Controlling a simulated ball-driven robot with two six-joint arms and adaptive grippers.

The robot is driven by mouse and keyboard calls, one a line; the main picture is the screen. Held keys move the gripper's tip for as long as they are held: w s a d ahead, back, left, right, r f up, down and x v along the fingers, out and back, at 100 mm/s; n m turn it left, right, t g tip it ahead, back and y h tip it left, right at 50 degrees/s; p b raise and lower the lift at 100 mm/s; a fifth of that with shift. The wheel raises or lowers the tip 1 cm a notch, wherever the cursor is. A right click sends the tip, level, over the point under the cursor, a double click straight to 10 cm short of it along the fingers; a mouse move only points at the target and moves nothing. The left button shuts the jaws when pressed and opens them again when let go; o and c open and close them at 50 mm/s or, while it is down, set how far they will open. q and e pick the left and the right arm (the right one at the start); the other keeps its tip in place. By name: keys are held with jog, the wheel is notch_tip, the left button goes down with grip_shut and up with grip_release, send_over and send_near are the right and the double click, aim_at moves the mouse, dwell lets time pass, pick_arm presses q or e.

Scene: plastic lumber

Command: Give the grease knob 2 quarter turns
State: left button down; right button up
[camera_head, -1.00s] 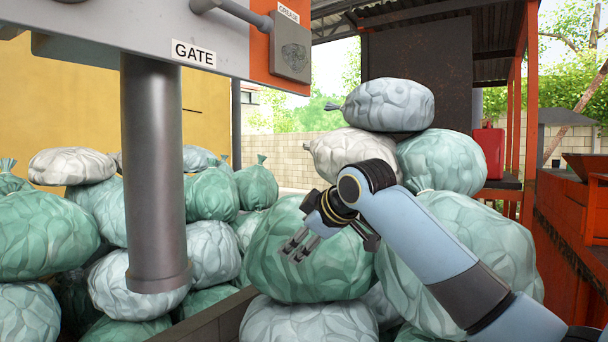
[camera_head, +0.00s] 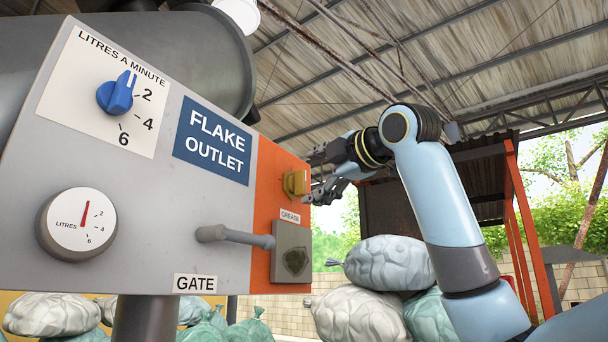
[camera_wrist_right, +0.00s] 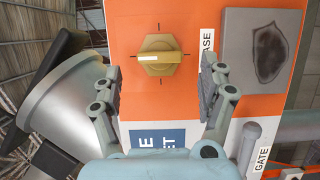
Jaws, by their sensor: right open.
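The yellow grease knob (camera_head: 295,183) sits on the orange strip (camera_head: 268,203) of the machine panel, above the GREASE label (camera_head: 290,216). My right gripper (camera_head: 311,177) is open, just right of the knob in the head view. In the right wrist view its fingers (camera_wrist_right: 160,80) stand to either side of the knob, apart from it. My left gripper is not in view.
The grey panel carries a blue litres-a-minute knob (camera_head: 116,94), a LITRES gauge (camera_head: 78,224), a FLAKE OUTLET sign (camera_head: 212,140) and a protruding GATE lever (camera_head: 235,237). A grey plate (camera_head: 292,252) is below the grease knob. Several filled bags (camera_head: 390,262) are piled below.

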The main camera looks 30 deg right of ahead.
aim_at(304, 181)
jog(key=w+p, duration=0.1)
jog(key=w, duration=0.2)
jog(key=shift+w, duration=0.7)
jog(key=c, duration=1.2)
jog(key=shift+m, duration=0.3)
